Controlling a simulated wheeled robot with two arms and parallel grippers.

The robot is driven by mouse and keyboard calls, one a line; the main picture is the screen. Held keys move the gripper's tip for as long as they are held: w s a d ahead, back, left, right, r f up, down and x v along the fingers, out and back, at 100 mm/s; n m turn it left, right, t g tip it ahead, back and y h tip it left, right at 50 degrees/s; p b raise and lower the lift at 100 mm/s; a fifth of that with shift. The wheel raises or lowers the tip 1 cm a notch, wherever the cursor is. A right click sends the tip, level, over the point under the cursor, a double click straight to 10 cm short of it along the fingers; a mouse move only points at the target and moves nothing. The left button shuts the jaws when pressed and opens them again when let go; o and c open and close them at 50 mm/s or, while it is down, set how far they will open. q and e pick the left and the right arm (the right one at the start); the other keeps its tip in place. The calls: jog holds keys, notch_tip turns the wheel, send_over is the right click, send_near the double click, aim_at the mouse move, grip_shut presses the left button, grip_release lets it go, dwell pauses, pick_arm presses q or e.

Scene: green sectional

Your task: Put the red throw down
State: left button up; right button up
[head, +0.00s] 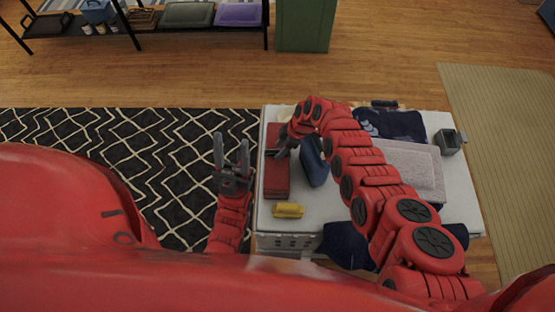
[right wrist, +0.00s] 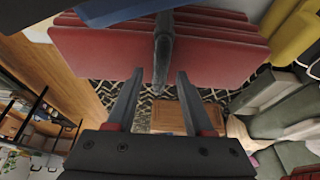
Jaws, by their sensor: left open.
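The red throw (head: 277,180) is a folded red bundle along the left side of the white table top in the head view. My right gripper (head: 279,154) is over its middle and hides part of it. In the right wrist view the red throw (right wrist: 100,48) spans the top, close beyond the fingertips of my right gripper (right wrist: 160,75). These fingers are apart, with a dark upright strip between them that I cannot identify. Whether the fingers touch the throw is unclear. My left gripper (head: 232,160) is open and empty, left of the table over the patterned rug.
The white table (head: 305,212) also bears a blue item (head: 314,160), a yellow item (head: 288,210), a pale folded textile (head: 405,165), a dark blue cloth (head: 395,124) and a grey container (head: 449,141). A black shelf (head: 158,20) and green cabinet (head: 305,25) stand farther back. Open floor lies between.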

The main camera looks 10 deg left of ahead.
grip_shut()
dwell(1.2)
